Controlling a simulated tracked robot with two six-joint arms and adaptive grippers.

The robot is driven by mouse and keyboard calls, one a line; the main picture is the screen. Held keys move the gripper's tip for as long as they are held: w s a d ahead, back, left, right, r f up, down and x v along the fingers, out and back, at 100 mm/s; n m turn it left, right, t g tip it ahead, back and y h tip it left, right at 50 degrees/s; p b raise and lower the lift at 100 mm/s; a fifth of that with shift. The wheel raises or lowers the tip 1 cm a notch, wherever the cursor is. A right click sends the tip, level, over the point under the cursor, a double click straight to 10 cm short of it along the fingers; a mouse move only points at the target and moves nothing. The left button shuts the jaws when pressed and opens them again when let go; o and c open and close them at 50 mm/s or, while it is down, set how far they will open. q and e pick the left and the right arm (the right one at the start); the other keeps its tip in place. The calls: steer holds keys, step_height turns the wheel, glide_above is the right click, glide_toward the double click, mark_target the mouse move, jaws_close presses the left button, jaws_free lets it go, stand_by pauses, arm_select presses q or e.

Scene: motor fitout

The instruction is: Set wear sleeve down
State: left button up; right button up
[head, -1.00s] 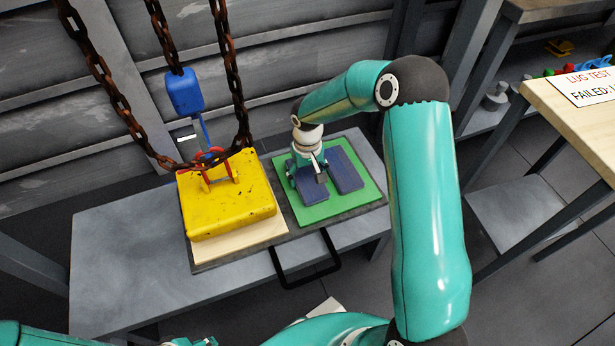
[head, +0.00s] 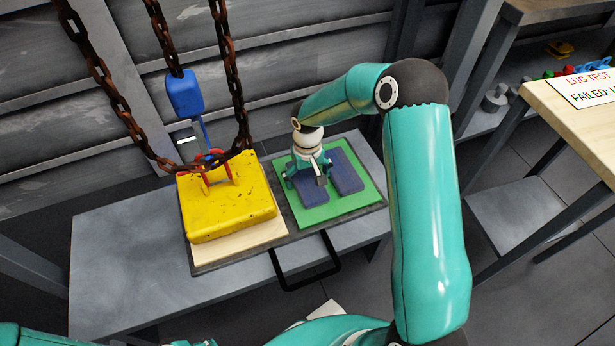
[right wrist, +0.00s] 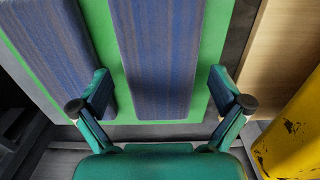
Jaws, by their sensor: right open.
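Two dark blue-purple flat slabs lie side by side on a green mat (head: 372,196); I cannot tell for sure which is the wear sleeve. In the head view, my right gripper (head: 308,178) is over the left slab (head: 313,195), and the other slab (head: 346,172) lies to its right. In the right wrist view, my right gripper (right wrist: 162,104) is open, one finger on each side of the near slab (right wrist: 158,55). The fingers do not press on it. The other slab (right wrist: 48,45) is at the left. My left gripper is out of view.
A yellow block (head: 228,212) with a red shackle sits on a wooden board (head: 240,245) just left of the mat. Rusty chains (head: 238,90) and a blue hook block (head: 184,93) hang over it. The grey bench (head: 120,250) is clear at left.

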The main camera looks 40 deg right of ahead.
mark_target(308, 180)
step_height(308, 180, up, 12)
steer(key=p, duration=0.3)
steer(key=shift+f, duration=0.15)
stand_by(0.4)
